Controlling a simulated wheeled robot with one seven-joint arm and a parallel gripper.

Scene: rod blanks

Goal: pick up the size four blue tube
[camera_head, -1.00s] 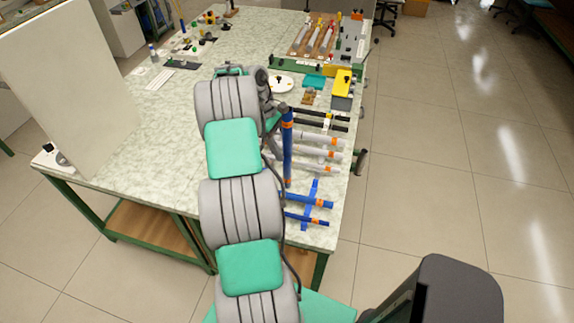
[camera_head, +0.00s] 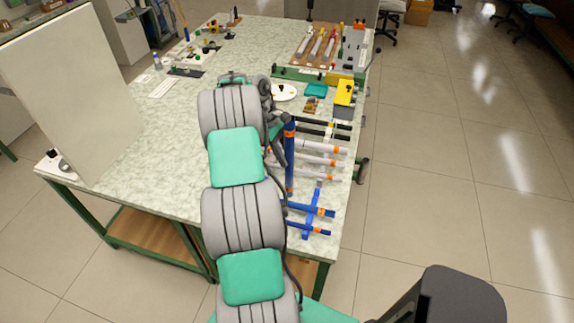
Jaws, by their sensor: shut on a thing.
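A long blue tube with an orange band near its top (camera_head: 289,165) stands roughly upright, just right of my arm, above the right part of the table. My gripper (camera_head: 285,122) is shut on this blue tube near its upper end; its fingers are largely hidden behind my arm and the tube. Two other blue tubes with orange bands, a thicker one (camera_head: 312,209) and a thinner one (camera_head: 308,228), lie across a blue rack at the table's front right. I cannot read any size marks.
Several white tubes (camera_head: 322,147) and black rods (camera_head: 334,124) with orange bands lie behind the blue ones. A yellow-topped box (camera_head: 344,93), teal tray (camera_head: 316,90) and white plate (camera_head: 283,92) stand farther back. A large pale panel (camera_head: 70,90) stands at left; the table's middle left is clear.

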